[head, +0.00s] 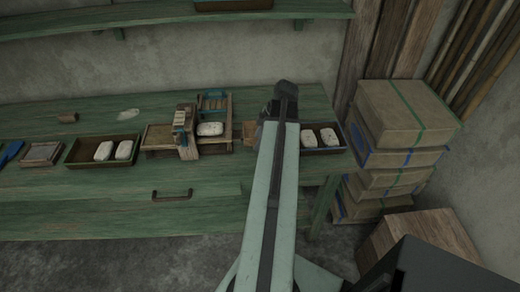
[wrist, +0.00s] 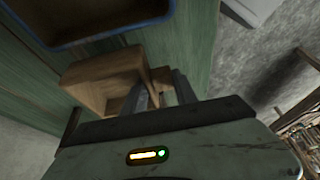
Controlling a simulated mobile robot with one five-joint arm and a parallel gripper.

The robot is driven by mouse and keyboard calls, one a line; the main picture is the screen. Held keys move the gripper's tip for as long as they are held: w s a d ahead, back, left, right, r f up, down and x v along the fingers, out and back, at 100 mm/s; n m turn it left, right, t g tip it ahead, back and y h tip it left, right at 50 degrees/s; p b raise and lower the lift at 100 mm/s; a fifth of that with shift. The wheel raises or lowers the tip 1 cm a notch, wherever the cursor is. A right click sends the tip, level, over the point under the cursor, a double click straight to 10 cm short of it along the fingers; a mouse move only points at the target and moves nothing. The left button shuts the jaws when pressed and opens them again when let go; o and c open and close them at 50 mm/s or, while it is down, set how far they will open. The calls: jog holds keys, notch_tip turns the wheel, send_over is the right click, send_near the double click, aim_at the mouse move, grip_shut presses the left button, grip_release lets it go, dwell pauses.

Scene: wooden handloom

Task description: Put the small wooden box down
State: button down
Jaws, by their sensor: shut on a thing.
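The small wooden box (wrist: 100,72) is brown and shows in the wrist view at the fingers. My gripper (wrist: 160,88) is shut on it, with the box's near wall between the two fingers. Its open side appears to face the lower left of that view. In the head view, my arm hides most of my gripper, and a brown piece, probably the box (head: 249,130), shows just left of the arm. The box appears over the green bench (head: 215,178); I cannot tell whether it touches the top.
A dark tray (head: 307,152) with white bars stands right of my arm. A wooden fixture (head: 187,147) and another tray (head: 72,161) with white bars stand to the left. Stacked cartons (head: 400,115) stand at the bench's right end. A blue-rimmed tray (wrist: 70,38) is near the box.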

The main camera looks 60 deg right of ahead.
notch_tip(320, 180, down, 4)
jog(key=b, duration=0.2)
jog(key=shift+r+b, duration=0.2)
jog(key=shift+b, duration=0.2)
jog(key=shift+r, duration=0.2)
jog(key=shift+f, duration=0.15)
jog(key=c, duration=1)
grip_release()
jog(key=shift+o, duration=0.2)
jog(key=p+v, duration=1.1)
jog(key=v, duration=0.1)
jog(key=shift+r+p, duration=0.25)
jog(key=shift+p, duration=0.05)
